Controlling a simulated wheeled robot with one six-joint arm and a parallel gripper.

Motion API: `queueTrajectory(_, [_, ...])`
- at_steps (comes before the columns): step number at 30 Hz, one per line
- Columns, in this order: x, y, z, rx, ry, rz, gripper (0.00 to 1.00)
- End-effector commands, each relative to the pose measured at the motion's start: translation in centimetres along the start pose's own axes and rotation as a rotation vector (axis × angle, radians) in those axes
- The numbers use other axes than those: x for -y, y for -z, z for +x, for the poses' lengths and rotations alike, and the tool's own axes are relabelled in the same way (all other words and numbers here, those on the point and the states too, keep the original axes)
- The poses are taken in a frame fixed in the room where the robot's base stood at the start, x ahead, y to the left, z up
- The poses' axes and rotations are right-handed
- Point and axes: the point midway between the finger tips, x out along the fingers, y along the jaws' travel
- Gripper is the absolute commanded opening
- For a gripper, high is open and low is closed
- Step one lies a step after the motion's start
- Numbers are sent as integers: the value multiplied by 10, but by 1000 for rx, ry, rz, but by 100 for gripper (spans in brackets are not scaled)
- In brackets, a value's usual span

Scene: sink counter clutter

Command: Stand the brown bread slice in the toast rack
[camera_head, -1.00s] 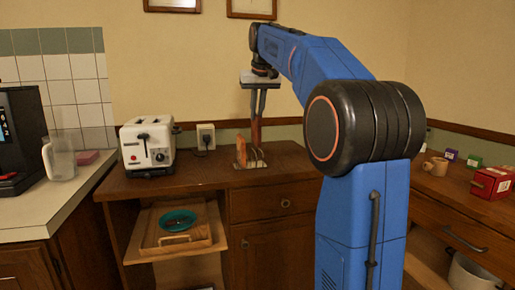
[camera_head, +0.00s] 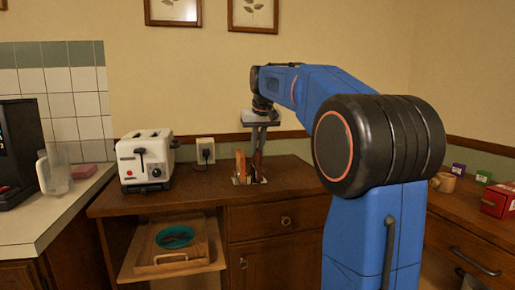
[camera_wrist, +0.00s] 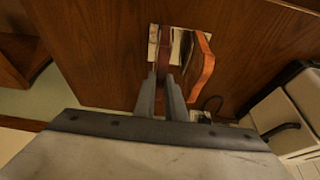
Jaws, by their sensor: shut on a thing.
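The brown bread slice (camera_wrist: 165,50) is dark reddish brown and held upright between my fingers. My gripper (camera_head: 258,150) is shut on its upper part, pointing down over the toast rack. In the wrist view the fingertips (camera_wrist: 163,82) overlap the slice's near end. The toast rack (camera_head: 262,180) stands on the wooden counter, with thin metal wires and a pale base (camera_wrist: 153,42). The slice's lower part is down among the wires; whether it touches the base is hidden. A lighter orange-tan slice (camera_head: 240,165) stands in the rack, beside the brown one and apart from it.
A white toaster (camera_head: 146,160) stands left of the rack, with a wall socket (camera_head: 205,150) behind. An open drawer below holds a wooden tray (camera_head: 165,258) with a teal bowl (camera_head: 175,237). The counter right of the rack is clear. A red box (camera_head: 495,200) is far right.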

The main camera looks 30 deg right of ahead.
Motion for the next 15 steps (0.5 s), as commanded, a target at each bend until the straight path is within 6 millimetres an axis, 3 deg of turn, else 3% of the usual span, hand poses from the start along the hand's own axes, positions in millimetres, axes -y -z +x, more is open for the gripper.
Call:
queueTrajectory(3, [0,-1,3,1,0,0,0])
queueTrajectory(4, [0,-1,2,1,0,0,18])
queueTrajectory(6, [0,-1,2,1,0,0,29])
queueTrajectory(15, [0,0,1,0,0,0,29])
